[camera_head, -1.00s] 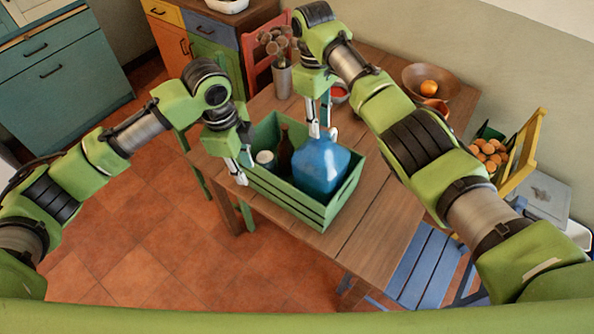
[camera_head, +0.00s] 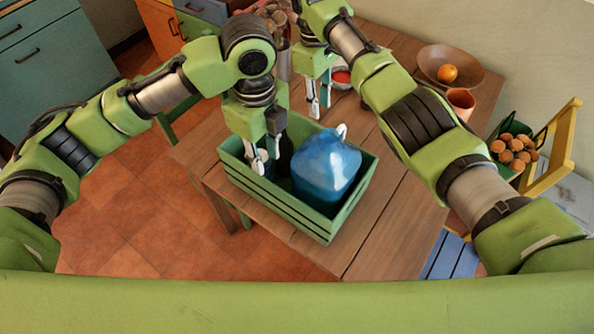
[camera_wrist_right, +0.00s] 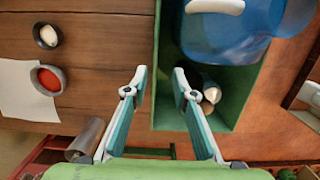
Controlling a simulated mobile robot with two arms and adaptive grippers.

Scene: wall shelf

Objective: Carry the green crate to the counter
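The green crate (camera_head: 292,211) stands on the wooden table (camera_head: 385,225). It holds a blue jug (camera_head: 325,170) with a white handle and a dark bottle (camera_head: 286,155), partly hidden by my left gripper. My left gripper (camera_head: 266,155) points down over the crate's left end, its fingers apart; contact with the crate is unclear. My right gripper (camera_head: 319,102) is open and empty behind the crate. In the right wrist view its fingers (camera_wrist_right: 160,80) appear on either side of the crate's wall (camera_wrist_right: 157,100), seen from above. A white-topped item (camera_wrist_right: 210,92) shows inside the crate there.
At the table's back right are a brown bowl (camera_head: 432,67) with an orange and an orange cup (camera_head: 460,102). A red-filled bowl (camera_wrist_right: 47,80) and a metal vase (camera_wrist_right: 86,138) are close to my right gripper. A yellow chair (camera_head: 553,165) stands at right.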

